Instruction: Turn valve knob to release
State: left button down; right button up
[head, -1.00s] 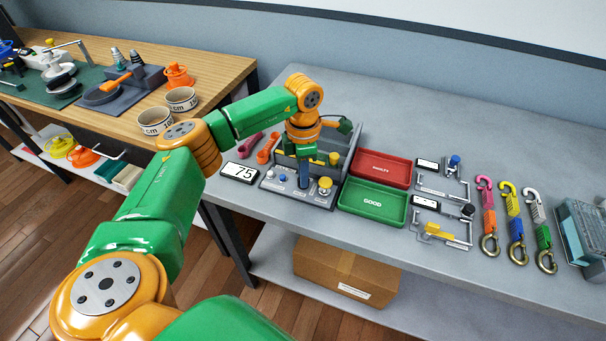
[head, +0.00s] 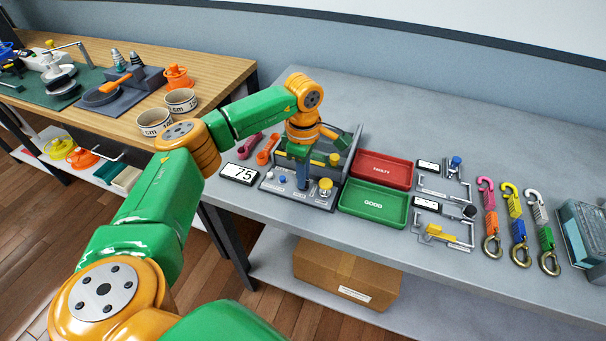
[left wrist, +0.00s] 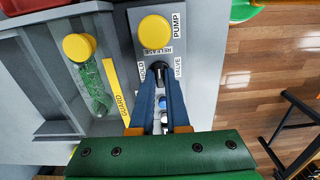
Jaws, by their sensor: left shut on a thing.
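My left gripper (head: 303,187) points down at a grey control panel (head: 322,202) on the bench. Its dark blue fingers also show in the left wrist view (left wrist: 155,82), closed around the small dark valve knob (left wrist: 154,67). The knob is mostly hidden between the fingertips, so its pointer direction cannot be told. The words RELEASE, HOLD and VALVE are printed around it, HOLD partly covered. A round yellow pump button (left wrist: 155,32) lies just beyond the knob; it also shows in the head view (head: 325,184). My right gripper is not in view.
A guard with a yellow knob (left wrist: 78,46) stands beside the panel. Red (head: 384,168) and green (head: 373,203) trays stand to the right. Straps with hooks (head: 515,212) lie further right.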

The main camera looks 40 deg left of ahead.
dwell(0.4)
pick_arm(q)
jog(key=c, duration=0.9)
grip_release()
jog(key=shift+r, duration=0.1)
notch_tip(320, 180, up, 7)
jog(key=shift+d+r+b, duration=0.1)
jog(key=shift+b, duration=0.45)
